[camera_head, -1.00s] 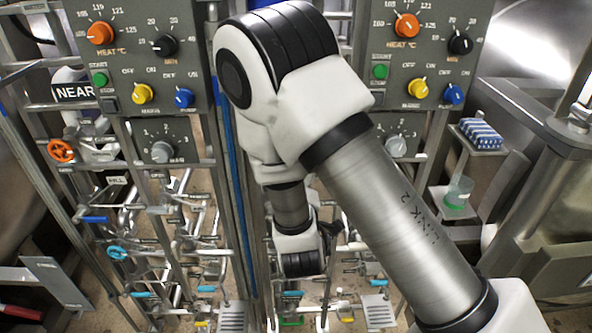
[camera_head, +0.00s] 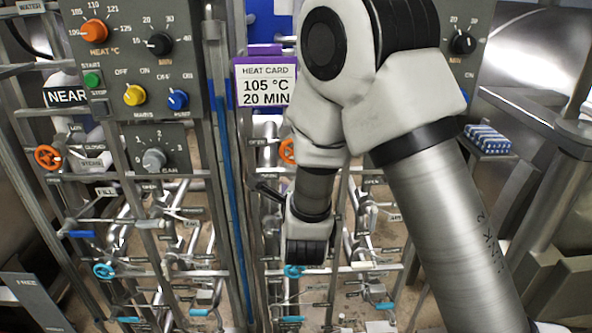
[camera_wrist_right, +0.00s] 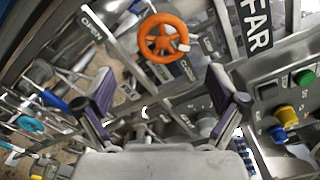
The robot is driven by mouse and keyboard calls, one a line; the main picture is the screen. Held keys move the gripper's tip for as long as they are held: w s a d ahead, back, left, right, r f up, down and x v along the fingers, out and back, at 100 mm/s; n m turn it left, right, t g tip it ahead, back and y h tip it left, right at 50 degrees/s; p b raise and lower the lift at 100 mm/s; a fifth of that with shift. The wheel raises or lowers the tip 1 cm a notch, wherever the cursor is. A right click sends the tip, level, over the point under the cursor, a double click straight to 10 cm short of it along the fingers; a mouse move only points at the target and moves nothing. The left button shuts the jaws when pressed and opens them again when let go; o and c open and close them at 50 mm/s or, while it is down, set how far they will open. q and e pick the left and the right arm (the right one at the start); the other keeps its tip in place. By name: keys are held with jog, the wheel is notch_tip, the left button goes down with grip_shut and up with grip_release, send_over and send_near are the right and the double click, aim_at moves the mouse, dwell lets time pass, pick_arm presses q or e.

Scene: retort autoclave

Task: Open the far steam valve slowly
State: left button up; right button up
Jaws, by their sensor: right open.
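The far steam valve is an orange handwheel (camera_wrist_right: 163,38) in the right wrist view, at the top centre, beside the black FAR label (camera_wrist_right: 252,25). In the head view the orange wheel (camera_head: 287,151) shows only in part at the edge of my right arm. My right gripper (camera_wrist_right: 160,76) is open and empty. Its two fingers stand apart below the wheel in the wrist picture, and no contact with the wheel shows. In the head view the right arm hides most of the far station. My left gripper is in neither view.
The near station has its own orange wheel (camera_head: 47,157) beside the NEAR label (camera_head: 66,96). A heat card (camera_head: 264,85) reads 105 °C, 20 MIN. Pipes, rails and blue-handled valves crowd the space around the arm. A small shelf with blue-and-white items (camera_head: 487,139) is at the right.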

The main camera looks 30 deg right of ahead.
jog(key=p+x, duration=0.1)
jog(key=x, duration=0.1)
jog(key=p+x, duration=0.1)
jog(key=x, duration=0.2)
jog(key=p+x, duration=0.1)
jog(key=x, duration=0.2)
jog(key=shift+r, duration=0.3)
jog(key=shift+s, duration=0.1)
jog(key=c, duration=1.1)
